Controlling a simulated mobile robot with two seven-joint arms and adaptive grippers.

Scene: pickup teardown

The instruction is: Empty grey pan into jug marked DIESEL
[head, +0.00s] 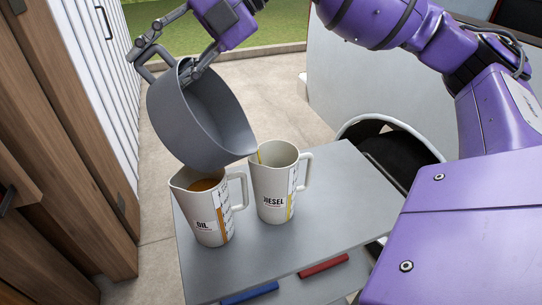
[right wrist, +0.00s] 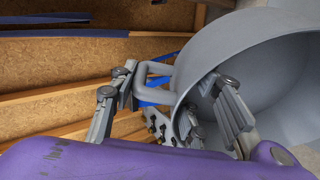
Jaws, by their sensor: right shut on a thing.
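The grey pan (head: 190,115) is tilted steeply in the air above the jugs, its open side facing right. My right gripper (head: 163,60) is shut on the pan by its handle and wall. In the right wrist view the gripper (right wrist: 172,85) has one finger outside the handle and one inside the pan (right wrist: 265,65). The pan's low lip is at the left rim of the DIESEL jug (head: 273,190). A thin yellow streak shows there; I cannot tell whether it is a stream. The DIESEL jug stands upright; its bottom is hidden. My left gripper is not in view.
The OIL jug (head: 207,215), holding orange-brown liquid, stands close left of the DIESEL jug, under the pan. Both are on a grey table (head: 320,220) with blue (head: 250,294) and red (head: 323,266) bars at its front. Wooden cabinets (head: 60,130) are at left.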

